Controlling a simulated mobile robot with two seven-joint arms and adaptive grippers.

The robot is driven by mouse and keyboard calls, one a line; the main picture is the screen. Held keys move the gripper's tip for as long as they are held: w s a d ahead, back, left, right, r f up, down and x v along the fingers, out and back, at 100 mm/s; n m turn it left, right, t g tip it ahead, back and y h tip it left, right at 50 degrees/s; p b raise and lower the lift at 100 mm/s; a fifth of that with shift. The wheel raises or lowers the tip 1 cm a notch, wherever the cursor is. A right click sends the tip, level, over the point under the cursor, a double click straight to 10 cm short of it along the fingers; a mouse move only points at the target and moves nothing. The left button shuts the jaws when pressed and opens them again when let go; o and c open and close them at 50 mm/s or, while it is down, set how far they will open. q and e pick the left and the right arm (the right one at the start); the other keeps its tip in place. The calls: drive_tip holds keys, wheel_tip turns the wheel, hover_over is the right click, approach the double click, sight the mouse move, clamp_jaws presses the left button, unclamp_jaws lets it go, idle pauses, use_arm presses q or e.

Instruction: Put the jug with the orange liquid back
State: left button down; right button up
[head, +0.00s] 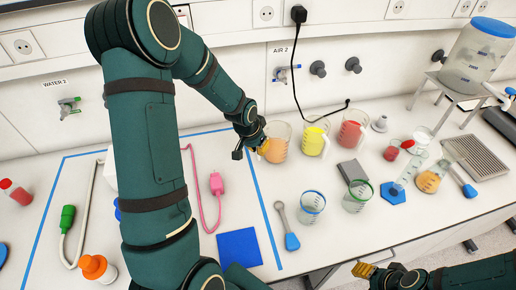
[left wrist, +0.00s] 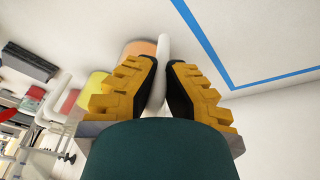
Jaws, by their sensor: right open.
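The jug with the orange liquid (head: 277,143) is upright at the back of the table, just right of the blue tape. In line to its right are a jug with yellow liquid (head: 314,140) and a jug with red liquid (head: 349,135). My left gripper (head: 256,146) is at the orange jug's left side. In the left wrist view, its fingers (left wrist: 162,75) close on the white handle (left wrist: 163,48), with the orange body (left wrist: 138,47) beyond. Whether the jug's base touches the table is hard to tell. My right gripper (head: 364,269) is open and empty at the front edge.
A glass vessel with orange contents (head: 430,180) stands right. A blue square (head: 239,247) and pink device (head: 216,184) are inside the tape. A black cable (head: 294,75) hangs behind.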

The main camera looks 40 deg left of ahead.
use_arm(q)
drive_tip(key=shift+w+f, duration=0.1)
drive_tip(key=shift+f, duration=0.2)
drive_tip(key=c, duration=1.1)
unclamp_jaws()
drive_tip(key=shift+c, duration=0.2)
drive_tip(key=shift+r, duration=0.1)
drive_tip(key=p+v, duration=0.1)
drive_tip(key=v, duration=1.1)
drive_tip(key=shift+d, duration=0.1)
